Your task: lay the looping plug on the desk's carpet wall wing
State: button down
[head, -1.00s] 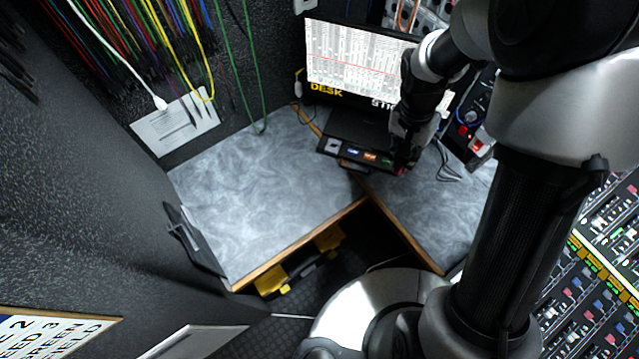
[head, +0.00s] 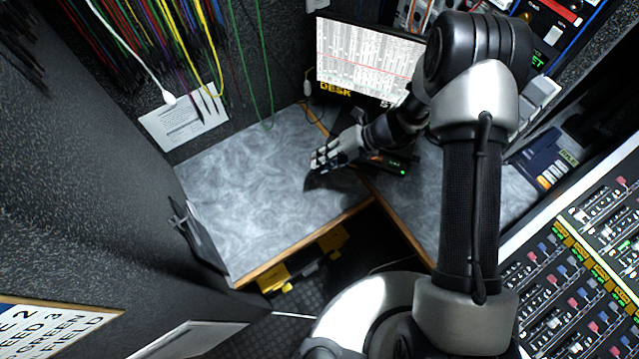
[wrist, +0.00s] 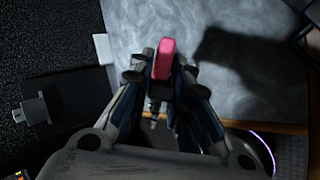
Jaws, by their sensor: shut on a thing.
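The looping plug (wrist: 164,58) shows in the wrist view as a pink-red rounded piece between the fingertips. My gripper (wrist: 161,78) is shut on it. In the head view my gripper (head: 320,162) is over the right part of the desk's carpet wall wing (head: 235,205), the grey mottled top beside the dark carpet wall. I cannot make out the plug there. The wing also shows behind the plug in the wrist view (wrist: 225,25), with a dark shadow on it. The plug appears held above the surface; the exact height is unclear.
A black panel-like item (head: 193,235) stands at the wing's left edge. A monitor (head: 365,62) and a dark button unit (head: 390,163) are at the back corner. Coloured cables (head: 165,45) hang on the wall. The wing's middle is clear.

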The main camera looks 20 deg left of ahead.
jog(key=f+m+t, duration=0.1)
jog(key=w+a+f+m+t+y, duration=0.1)
jog(key=m, duration=0.1)
jog(key=shift+a+f+t, duration=0.1)
jog(key=shift+a+t, duration=0.15)
jog(key=shift+t, duration=0.05)
notch_tip(320, 180, down, 10)
jog(key=b, duration=0.8)
jog(key=c, duration=1.7)
grip_release()
jog(key=shift+o, duration=0.2)
jog(key=p+v, duration=0.4)
jog(key=v, duration=0.3)
jog(key=shift+r+p, duration=0.2)
jog(key=shift+p, duration=0.2)
jog(key=shift+d+r, duration=0.2)
jog(key=shift+d, duration=0.2)
